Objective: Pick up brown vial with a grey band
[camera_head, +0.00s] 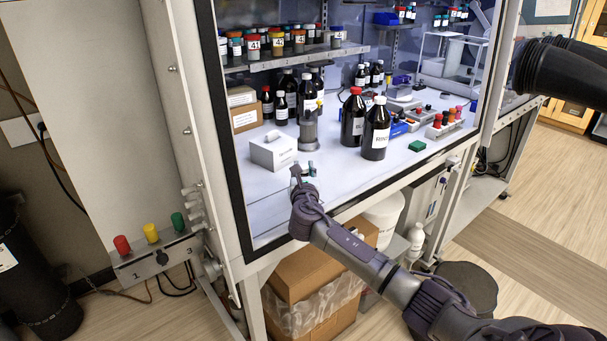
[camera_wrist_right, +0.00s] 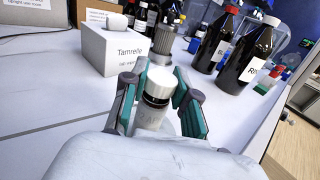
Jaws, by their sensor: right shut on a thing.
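The vial (camera_wrist_right: 159,84) stands between the fingers of my right gripper in the right wrist view. It has a white cap, a dark brown neck and a pale grey band below. My right gripper (camera_wrist_right: 158,98) is shut on it, with teal pads on both sides. In the head view my right gripper (camera_head: 304,172) reaches in over the front edge of the white bench (camera_head: 262,196). The vial is mostly hidden there. I cannot tell whether its base touches the bench. My left gripper is out of view.
A white tissue box (camera_head: 273,152) and a grey cylinder (camera_head: 308,132) stand just behind the gripper. Large dark bottles (camera_head: 376,130) stand to the right, with a rack of coloured caps (camera_head: 444,124) beyond. A shelf (camera_head: 295,60) of jars hangs above. The cabinet's left frame post (camera_head: 215,130) is close.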

